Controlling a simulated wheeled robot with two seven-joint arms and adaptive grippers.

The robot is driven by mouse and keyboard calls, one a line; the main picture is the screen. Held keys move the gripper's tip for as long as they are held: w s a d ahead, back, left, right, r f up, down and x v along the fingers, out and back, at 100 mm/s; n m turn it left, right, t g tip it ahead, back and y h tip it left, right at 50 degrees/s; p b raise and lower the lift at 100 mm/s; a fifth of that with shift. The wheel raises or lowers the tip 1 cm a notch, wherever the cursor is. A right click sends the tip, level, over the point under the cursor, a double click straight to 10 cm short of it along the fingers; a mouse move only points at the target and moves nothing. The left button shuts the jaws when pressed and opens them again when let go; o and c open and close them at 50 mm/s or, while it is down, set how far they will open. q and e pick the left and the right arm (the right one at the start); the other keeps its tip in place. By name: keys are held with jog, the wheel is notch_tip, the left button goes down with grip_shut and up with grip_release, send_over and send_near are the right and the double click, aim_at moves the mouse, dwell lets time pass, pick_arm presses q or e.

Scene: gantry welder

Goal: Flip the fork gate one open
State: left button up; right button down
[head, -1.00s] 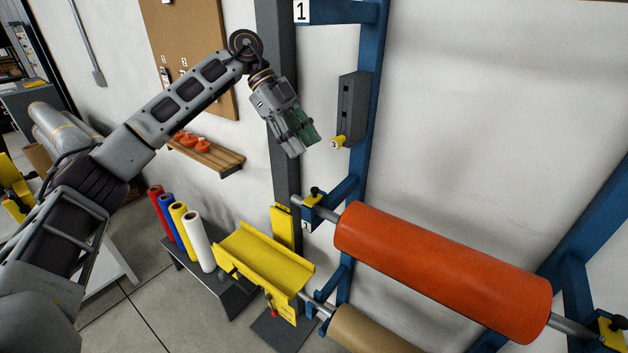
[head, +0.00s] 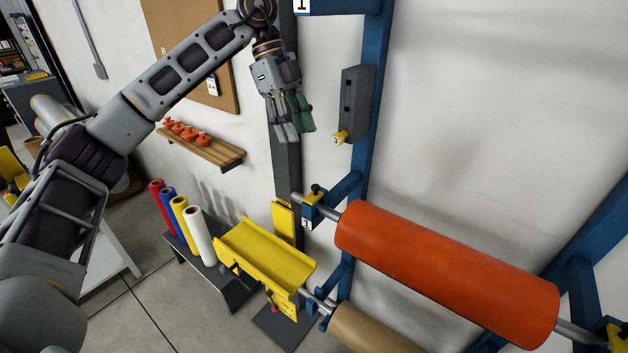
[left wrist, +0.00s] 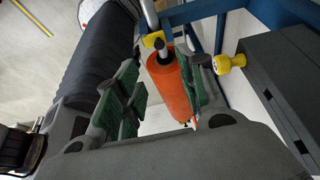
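Fork gate one is a small yellow latch (head: 314,198) with a black knob, on the blue bracket at the left end of the orange roll (head: 440,270). A label reading 1 sits just below it. It looks closed over the grey shaft, though its exact angle is hard to tell. My left gripper (head: 293,122) is above the gate, a little to its left, fingers pointing down. In the left wrist view, its green-padded fingers (left wrist: 165,85) are apart and empty. The yellow gate (left wrist: 154,41) and orange roll (left wrist: 168,85) show beyond them. My right gripper is not in view.
A grey box (head: 357,105) with a yellow knob (head: 340,137) is on the blue upright, right of my left gripper. Below are a yellow tray (head: 268,250) and a brown roll (head: 375,333). A wooden shelf (head: 205,147) with orange items hangs at left.

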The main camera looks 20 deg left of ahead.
aim_at(315, 186)
pick_arm(q)
jog(key=p+x, duration=0.2)
jog(key=x, duration=1.1)
jog(key=shift+f, duration=0.1)
jog(key=shift+c, duration=0.7)
grip_shut()
